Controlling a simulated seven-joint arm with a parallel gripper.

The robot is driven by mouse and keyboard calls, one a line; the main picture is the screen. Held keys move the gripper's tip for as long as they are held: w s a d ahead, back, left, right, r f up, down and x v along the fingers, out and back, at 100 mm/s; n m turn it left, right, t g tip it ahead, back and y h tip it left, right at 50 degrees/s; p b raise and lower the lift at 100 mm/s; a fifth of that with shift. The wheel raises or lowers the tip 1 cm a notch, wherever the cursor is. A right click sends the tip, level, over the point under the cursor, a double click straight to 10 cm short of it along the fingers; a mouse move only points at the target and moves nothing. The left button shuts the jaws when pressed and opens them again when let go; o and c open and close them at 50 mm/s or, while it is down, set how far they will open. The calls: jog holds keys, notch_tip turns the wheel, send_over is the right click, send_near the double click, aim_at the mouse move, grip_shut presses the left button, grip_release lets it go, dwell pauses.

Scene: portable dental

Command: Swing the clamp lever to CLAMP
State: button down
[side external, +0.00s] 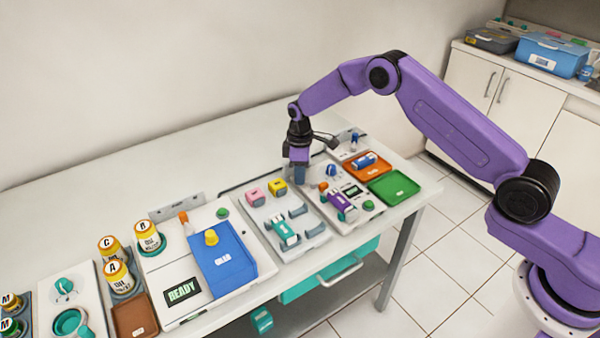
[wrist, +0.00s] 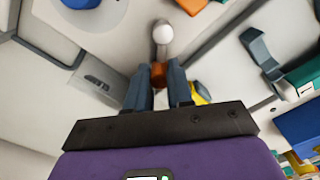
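The clamp lever (wrist: 164,50) shows in the wrist view as a pale stem with a round white end and an orange part at the fingers. My gripper (wrist: 160,75) has its two blue-grey fingers close together, one on each side of the orange part, and looks shut on it. In the side external view my gripper (side external: 300,180) points down at the back left of the right-hand unit (side external: 365,216). The lever at the fingers is hidden or not clear there. No CLAMP marking is readable.
A blue knob (side external: 331,170) and an orange piece (side external: 323,186) stand near the gripper. Yellow (side external: 278,187) and pink (side external: 256,197) blocks sit to its left. An orange tray (side external: 367,168) and green tray (side external: 393,187) lie to the right. The table behind is clear.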

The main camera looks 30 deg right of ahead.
jog(key=shift+d+m, duration=0.1)
jog(key=shift+m, duration=0.2)
jog(key=m, duration=0.2)
jog(key=shift+w+d+m, duration=0.3)
jog(key=shift+d+m, duration=0.1)
jog(key=m, duration=0.1)
jog(key=d+m, duration=0.1)
jog(key=m, duration=0.1)
jog(key=shift+w+d+m, duration=0.1)
jog(key=shift+m, duration=0.2)
jog(key=m, duration=0.1)
jog(key=d+m, duration=0.1)
jog(key=m, duration=0.1)
jog(key=shift+d+m, duration=0.1)
jog(key=shift+m, duration=0.2)
jog(key=shift+s+d+m, duration=0.15)
jog(key=shift+d+m, duration=0.15)
jog(key=shift+m, duration=0.55)
jog(key=shift+s+d+m, duration=0.15)
jog(key=shift+d+m, duration=0.1)
jog(key=shift+m, duration=0.6)
jog(key=c, duration=1)
grip_release()
